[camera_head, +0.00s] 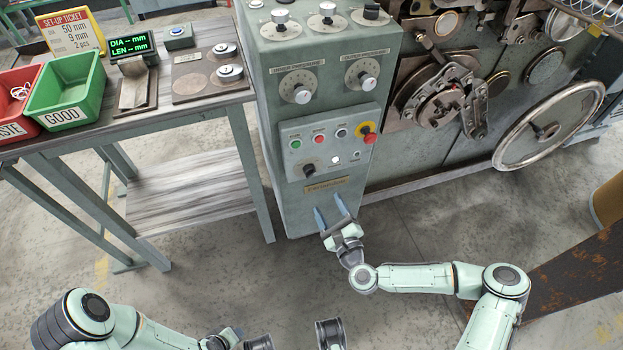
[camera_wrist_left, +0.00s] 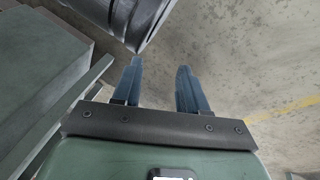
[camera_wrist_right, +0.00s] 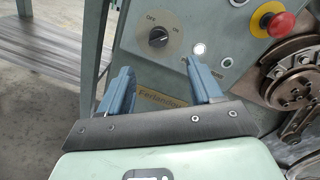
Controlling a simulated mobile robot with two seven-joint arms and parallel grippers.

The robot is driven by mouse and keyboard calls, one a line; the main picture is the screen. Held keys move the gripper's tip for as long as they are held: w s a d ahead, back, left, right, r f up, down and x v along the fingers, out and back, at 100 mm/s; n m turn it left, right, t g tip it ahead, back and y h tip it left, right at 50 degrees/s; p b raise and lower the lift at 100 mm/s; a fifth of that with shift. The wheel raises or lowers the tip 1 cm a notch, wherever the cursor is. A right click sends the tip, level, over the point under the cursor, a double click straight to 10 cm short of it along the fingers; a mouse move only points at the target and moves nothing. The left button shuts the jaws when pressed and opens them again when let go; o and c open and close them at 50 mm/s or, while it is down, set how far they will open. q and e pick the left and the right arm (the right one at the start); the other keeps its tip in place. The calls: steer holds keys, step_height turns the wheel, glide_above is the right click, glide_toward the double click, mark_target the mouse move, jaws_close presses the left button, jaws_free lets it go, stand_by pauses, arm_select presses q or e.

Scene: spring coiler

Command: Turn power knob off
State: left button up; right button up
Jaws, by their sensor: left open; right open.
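The power knob (camera_head: 309,170) is a small black dial at the lower left of the machine's control panel. My right gripper (camera_head: 331,210) is open and empty, below the panel and apart from the knob. Its fingers (camera_wrist_right: 159,75) point up toward the panel. My left gripper (camera_wrist_left: 160,70) is open and empty over the floor, away from the machine.
A white lamp (camera_head: 335,160) glows right of the knob. A red emergency button (camera_head: 369,138) on a yellow ring is above right. A table (camera_head: 200,112) with a green bin (camera_head: 66,90) stands left. A large handwheel (camera_head: 548,128) is right. Floor before the cabinet is clear.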

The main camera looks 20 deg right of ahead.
mark_target(312, 175)
arm_select(q)
steer(key=s+f+g+b, duration=0.2)
steer(key=s+f, duration=0.3)
steer(key=shift+s+a+b, duration=0.25)
steer(key=shift+a+b, duration=0.1)
steer(key=shift+a, duration=0.05)
arm_select(e)
steer(key=w, duration=0.4)
steer(key=w+a, duration=0.1)
steer(key=w, duration=0.7)
steer(key=shift+a, duration=0.25)
steer(key=c, duration=1)
